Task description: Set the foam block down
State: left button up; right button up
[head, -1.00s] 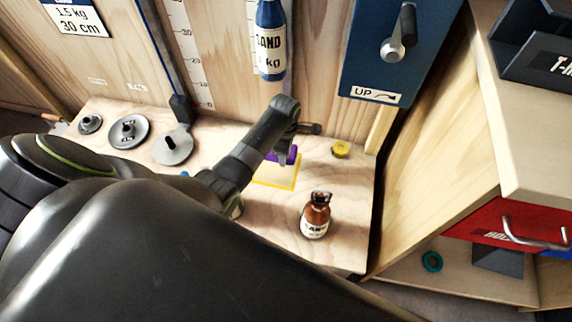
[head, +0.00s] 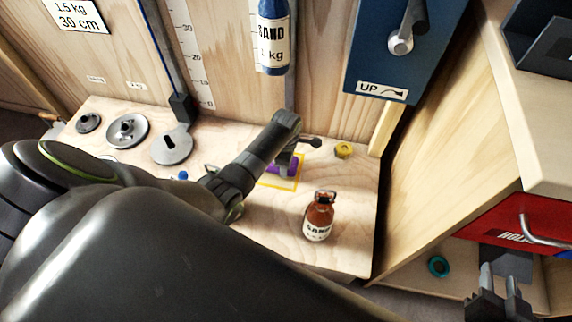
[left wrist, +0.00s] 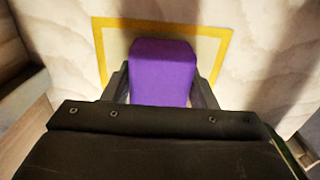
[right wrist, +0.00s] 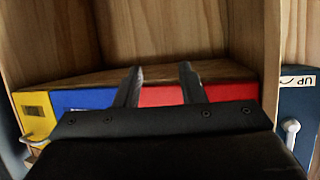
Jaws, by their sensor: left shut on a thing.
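The foam block is purple. In the left wrist view the foam block (left wrist: 163,72) sits between the two fingers of my left gripper (left wrist: 163,90), which is shut on it. A yellow outlined rectangle (left wrist: 182,27) on the wooden bench surrounds the block in that view. In the head view the foam block (head: 288,160) is partly hidden by my left gripper (head: 284,158) and appears within the yellow outline (head: 278,186). I cannot tell whether it touches the bench. My right gripper (head: 498,290) is open and empty at the lower right; it also shows in the right wrist view (right wrist: 160,80).
A brown sand bottle (head: 319,217) stands on the bench (head: 270,235) right of the outline. A yellow disc (head: 343,150) lies behind. Grey weights (head: 172,146) lie at the left. A blue sand bottle (head: 272,40) hangs above. A red drawer (head: 495,228) is at the right.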

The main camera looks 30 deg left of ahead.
pick_arm(q)
jog(key=shift+f, duration=0.3)
pick_arm(e)
jog(key=shift+w+d+r+t, duration=0.1)
jog(key=shift+w+r+t, duration=0.2)
jog(key=shift+r, duration=0.2)
jog(key=shift+w+r+t, duration=0.2)
jog(key=shift+r+t, duration=0.2)
jog(key=shift+r, duration=0.1)
pick_arm(q)
jog(key=shift+f, duration=0.15)
pick_arm(e)
jog(key=shift+r, duration=0.15)
pick_arm(q)
jog(key=o, duration=1)
jog(key=shift+c, duration=0.2)
pick_arm(e)
jog(key=shift+w, duration=0.1)
